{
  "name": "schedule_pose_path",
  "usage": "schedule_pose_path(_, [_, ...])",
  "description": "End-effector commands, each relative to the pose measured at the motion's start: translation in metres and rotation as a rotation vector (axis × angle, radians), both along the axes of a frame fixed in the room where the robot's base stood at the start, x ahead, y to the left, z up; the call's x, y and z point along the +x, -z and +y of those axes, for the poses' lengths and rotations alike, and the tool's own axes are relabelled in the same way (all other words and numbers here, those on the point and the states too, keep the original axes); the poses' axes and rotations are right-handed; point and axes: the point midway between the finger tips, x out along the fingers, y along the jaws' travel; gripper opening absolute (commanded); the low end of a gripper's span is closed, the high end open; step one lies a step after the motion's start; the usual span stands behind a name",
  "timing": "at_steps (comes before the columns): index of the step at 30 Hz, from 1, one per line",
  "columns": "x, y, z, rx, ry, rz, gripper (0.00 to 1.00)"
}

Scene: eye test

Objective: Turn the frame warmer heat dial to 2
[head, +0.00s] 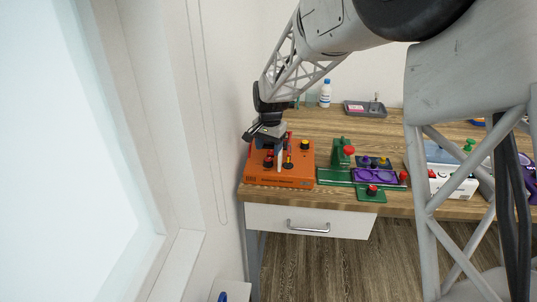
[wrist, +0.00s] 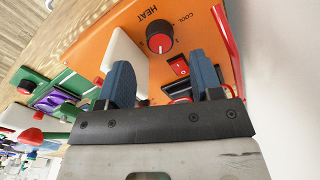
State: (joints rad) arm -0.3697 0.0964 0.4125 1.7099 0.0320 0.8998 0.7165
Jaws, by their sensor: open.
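The orange box (head: 282,181) stands at the left end of the desk, and I take it to be the frame warmer. In the wrist view its face (wrist: 95,42) carries the words HEAT and COOL. The heat dial (wrist: 160,39) is a round black knob with a red cap, beside the word HEAT. Its pointer and scale marks are too small to read surely. My gripper (wrist: 161,62) is open, with two blue fingers apart and nothing between them. In the head view my gripper (head: 279,153) is over the box. The dial shows just beyond the fingertips, apparently untouched.
A red rocker switch (wrist: 179,66), a white upright piece (wrist: 125,50) and a red strip (wrist: 228,45) are close to the fingers. Right of the box are a green device (head: 335,176), a purple tray (head: 375,176) and a white box (head: 452,186). A bottle (head: 325,93) stands behind.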

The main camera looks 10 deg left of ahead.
Motion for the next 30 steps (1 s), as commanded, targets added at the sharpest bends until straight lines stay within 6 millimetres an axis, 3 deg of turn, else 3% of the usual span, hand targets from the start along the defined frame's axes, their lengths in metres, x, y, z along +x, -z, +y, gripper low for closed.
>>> schedule_pose_path(9, [0.0, -0.027, -0.001, 0.001, 0.0, -0.001, 0.59])
schedule_pose_path(23, [-0.001, -0.03, -0.002, 0.0, -0.001, -0.001, 0.59])
schedule_pose_path(30, [-0.016, -0.047, -0.023, 0.002, -0.016, -0.013, 0.59])
